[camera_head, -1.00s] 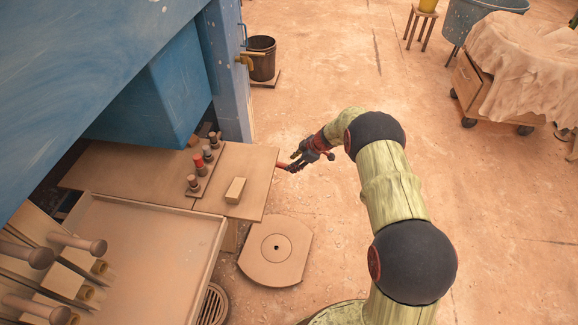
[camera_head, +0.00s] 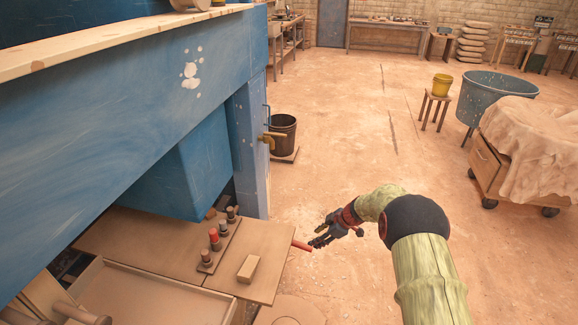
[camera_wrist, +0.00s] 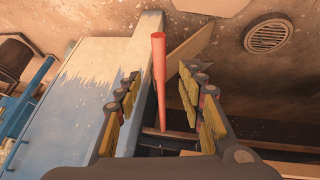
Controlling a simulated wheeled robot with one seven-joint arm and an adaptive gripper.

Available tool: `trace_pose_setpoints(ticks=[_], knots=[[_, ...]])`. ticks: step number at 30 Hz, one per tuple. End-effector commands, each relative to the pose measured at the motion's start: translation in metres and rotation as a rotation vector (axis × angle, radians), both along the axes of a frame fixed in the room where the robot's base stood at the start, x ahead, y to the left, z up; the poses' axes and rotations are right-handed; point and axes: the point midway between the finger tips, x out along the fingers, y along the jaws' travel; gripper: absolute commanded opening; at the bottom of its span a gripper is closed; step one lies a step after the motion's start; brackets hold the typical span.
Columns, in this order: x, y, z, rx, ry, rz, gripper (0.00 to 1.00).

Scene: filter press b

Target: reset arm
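My gripper (camera_head: 322,240) is held out past the right end of the press's wooden board, over the floor. In the wrist view my gripper (camera_wrist: 160,78) is open, with its two padded fingers well apart and nothing gripped. A red tapered handle (camera_wrist: 159,70) shows in the gap between the fingers, clear of both pads. In the head view the red handle (camera_head: 301,245) sticks out beside the board, just left of the fingertips. How far it lies from the fingers in depth is hard to tell.
The blue press (camera_head: 150,90) fills the left side. Its wooden board (camera_head: 268,242) carries a small block (camera_head: 248,268) and a row of knobs. A dark bucket (camera_head: 283,134) stands behind. A cloth-covered cart (camera_head: 535,140) is at right. The middle floor is clear.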

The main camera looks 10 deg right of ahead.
Motion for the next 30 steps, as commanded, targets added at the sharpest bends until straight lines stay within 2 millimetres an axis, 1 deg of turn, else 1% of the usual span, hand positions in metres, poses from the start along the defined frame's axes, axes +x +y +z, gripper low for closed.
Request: trace_pose_setpoints(ticks=[4, 7, 8, 11, 12, 14, 15, 17, 18, 20, 21, 23, 24, 26, 27, 29, 30], knots=[[0.0, 0.0, 0.0, 0.025, 0.028, -0.057, 0.39], [-0.003, 0.001, -0.001, 0.078, 0.094, -0.169, 0.39], [-0.007, 0.002, -0.003, 0.095, 0.126, -0.21, 0.39], [-0.043, 0.007, -0.025, 0.145, 0.291, -0.358, 0.39], [-0.059, 0.008, -0.03, 0.156, 0.358, -0.419, 0.39], [-0.081, 0.009, -0.026, 0.166, 0.443, -0.508, 0.39], [-0.094, 0.009, -0.018, 0.168, 0.492, -0.567, 0.39], [-0.115, 0.011, 0.001, 0.164, 0.558, -0.653, 0.39], [-0.13, 0.012, 0.016, 0.157, 0.595, -0.709, 0.39], [-0.153, 0.014, 0.044, 0.144, 0.639, -0.796, 0.39], [-0.169, 0.015, 0.065, 0.131, 0.662, -0.851, 0.39], [-0.193, 0.018, 0.097, 0.111, 0.683, -0.93, 0.39], [-0.208, 0.019, 0.117, 0.099, 0.69, -0.977, 0.39], [-0.231, 0.02, 0.146, 0.082, 0.69, -1.04, 0.39], [-0.247, 0.021, 0.164, 0.071, 0.685, -1.079, 0.39], [-0.269, 0.022, 0.19, 0.057, 0.669, -1.128, 0.39], [-0.285, 0.022, 0.206, 0.05, 0.655, -1.157, 0.39]])
